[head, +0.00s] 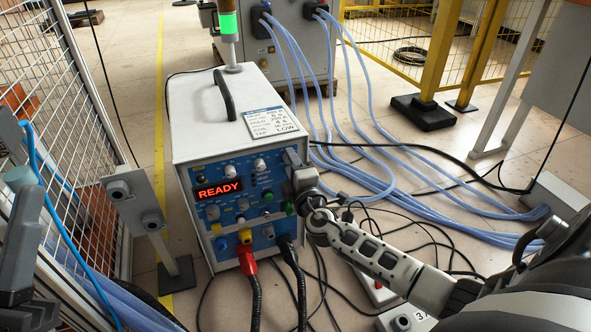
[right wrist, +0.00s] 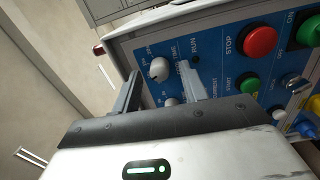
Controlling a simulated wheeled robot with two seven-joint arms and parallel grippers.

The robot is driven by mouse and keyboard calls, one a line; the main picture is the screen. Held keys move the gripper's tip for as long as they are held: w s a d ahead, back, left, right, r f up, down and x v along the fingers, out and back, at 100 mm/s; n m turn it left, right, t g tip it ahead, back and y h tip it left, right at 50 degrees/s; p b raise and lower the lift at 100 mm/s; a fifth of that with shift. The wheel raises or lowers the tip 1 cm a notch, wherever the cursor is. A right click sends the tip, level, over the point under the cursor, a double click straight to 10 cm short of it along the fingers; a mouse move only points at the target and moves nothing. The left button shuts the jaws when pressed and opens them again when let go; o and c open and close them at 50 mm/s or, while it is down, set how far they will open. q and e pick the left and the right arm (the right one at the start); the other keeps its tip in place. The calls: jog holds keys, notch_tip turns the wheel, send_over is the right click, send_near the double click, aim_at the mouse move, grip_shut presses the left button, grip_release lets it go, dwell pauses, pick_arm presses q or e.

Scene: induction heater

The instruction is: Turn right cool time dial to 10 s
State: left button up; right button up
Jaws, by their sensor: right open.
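The induction heater (head: 226,122) is a white box with a blue front panel and a red "READY" display (head: 219,189). In the right wrist view, a light grey dial (right wrist: 160,69) shows between the fingertips, with partly legible lettering around it. I cannot read its setting. A second dial (right wrist: 170,102) lies below it, partly behind the gripper. My right gripper (right wrist: 160,76) is open, its fingers on either side of the upper dial; I cannot tell whether they touch it. In the head view, my right gripper (head: 296,168) covers the panel's right part. A grey part at the left edge may be my left gripper (head: 20,235); its jaws are unclear.
Red STOP (right wrist: 260,41) and green START (right wrist: 249,82) buttons sit beside the dials. Red (head: 247,262) and black (head: 288,252) cables leave the panel's lower front. Blue hoses (head: 420,180) cross the floor right.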

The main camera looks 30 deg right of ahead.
pick_arm(q)
jog(key=f+n+y, duration=0.1)
jog(key=w+f+n+y+p, duration=0.1)
jog(key=n, duration=0.1)
jog(key=f+n+y+p, duration=0.1)
jog(key=n+y, duration=0.1)
jog(key=shift+w+a, duration=0.15)
jog(key=shift+w, duration=0.15)
pick_arm(e)
jog(key=v, duration=1.6)
pick_arm(q)
jog(key=shift+f, duration=0.15)
pick_arm(e)
jog(key=shift+r, duration=0.1)
